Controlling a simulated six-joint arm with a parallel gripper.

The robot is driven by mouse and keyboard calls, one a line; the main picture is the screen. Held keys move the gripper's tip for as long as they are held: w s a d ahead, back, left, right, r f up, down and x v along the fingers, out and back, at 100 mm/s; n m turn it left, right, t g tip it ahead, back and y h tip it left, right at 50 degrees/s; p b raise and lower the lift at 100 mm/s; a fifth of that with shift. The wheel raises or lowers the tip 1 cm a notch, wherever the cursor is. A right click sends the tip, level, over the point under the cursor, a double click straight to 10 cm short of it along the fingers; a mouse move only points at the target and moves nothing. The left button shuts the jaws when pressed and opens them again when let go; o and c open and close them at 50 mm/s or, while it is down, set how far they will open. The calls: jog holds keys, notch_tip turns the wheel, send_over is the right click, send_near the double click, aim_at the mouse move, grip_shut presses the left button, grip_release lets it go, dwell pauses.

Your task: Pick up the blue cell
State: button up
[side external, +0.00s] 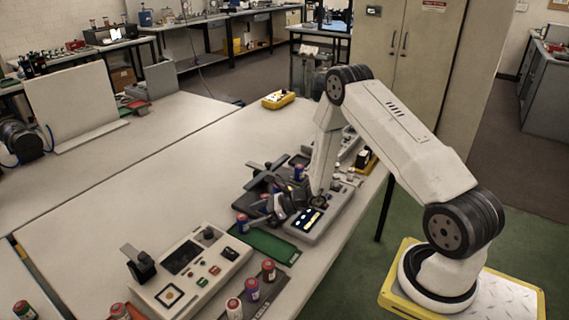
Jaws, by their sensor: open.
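Several small cylindrical cells with reddish tops are in view. One blue cell (243,223) stands upright at the upper left end of a green mat (268,245). Another blue cell (299,173) stands at the dark cross-shaped fixture (262,178), behind my gripper. A bluish-purple cell (253,289) stands in the front row, between a whitish-red cell (234,308) and a dark brown cell (268,270). My gripper (272,208) is low over the table between the fixture and the mat, open. Its fingers blend into the dark parts there, so contact with any cell is unclear.
A grey device with a lit screen (308,221) sits right beside my gripper. A control box (190,270) with buttons stands front left. More red-topped cells (22,309) are at the lower left. A yellow meter (278,99) lies at the back. The table's left middle is clear.

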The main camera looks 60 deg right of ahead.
aim_at(242, 219)
jog(key=shift+x, duration=2.6)
jog(key=shift+d+f, duration=0.1)
jog(key=shift+f, duration=0.05)
grip_shut()
